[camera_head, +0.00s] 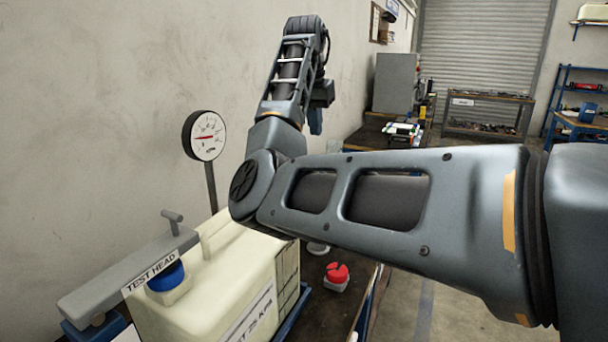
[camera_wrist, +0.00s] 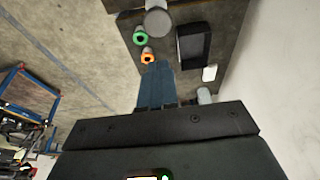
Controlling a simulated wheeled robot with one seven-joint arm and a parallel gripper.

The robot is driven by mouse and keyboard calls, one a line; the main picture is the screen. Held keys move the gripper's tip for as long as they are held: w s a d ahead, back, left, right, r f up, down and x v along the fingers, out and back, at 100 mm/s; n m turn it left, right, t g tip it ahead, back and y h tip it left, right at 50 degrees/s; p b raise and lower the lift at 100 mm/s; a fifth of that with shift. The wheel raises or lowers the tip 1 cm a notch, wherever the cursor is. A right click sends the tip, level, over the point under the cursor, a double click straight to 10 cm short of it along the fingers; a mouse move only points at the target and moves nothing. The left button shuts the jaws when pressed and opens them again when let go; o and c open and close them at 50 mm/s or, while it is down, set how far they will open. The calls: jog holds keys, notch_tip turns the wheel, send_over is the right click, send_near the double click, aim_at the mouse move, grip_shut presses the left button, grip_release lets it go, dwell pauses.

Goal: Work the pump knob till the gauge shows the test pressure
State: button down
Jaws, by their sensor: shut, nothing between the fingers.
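The round pressure gauge (camera_head: 207,137) stands on a dark post behind the cream tank (camera_head: 213,275). Its red needle lies roughly level across the white dial; the figures are too small to read. A grey arm marked TEST HEAD (camera_head: 130,278) lies over the tank's blue cap (camera_head: 166,276), with a small T-shaped handle (camera_head: 172,217) on top. A red knob (camera_head: 337,272) on a pale base sits right of the tank. I cannot tell which is the pump knob. My gripper (camera_head: 315,122) is up beyond the tank, away from both; its blue fingers (camera_wrist: 157,82) are shut and empty.
In the wrist view, a green ring (camera_wrist: 140,37), an orange ring (camera_wrist: 147,55), a grey cylinder (camera_wrist: 157,20) and a black tray (camera_wrist: 192,45) sit on a dark bench top. My arm crosses above the tank's right side. Open floor (camera_head: 470,310) lies at right.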

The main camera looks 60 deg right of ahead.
jog(key=shift+a, duration=0.1)
jog(key=x, duration=0.4)
jog(key=p+x, duration=0.1)
jog(key=x, duration=0.7)
jog(key=shift+a+f+p, duration=0.2)
jog(key=shift+f+p, duration=0.15)
jog(key=shift+p, duration=0.05)
jog(key=shift+f, duration=0.75)
notch_tip(320, 180, down, 6)
jog(key=shift+r, duration=0.1)
jog(key=shift+s, duration=0.1)
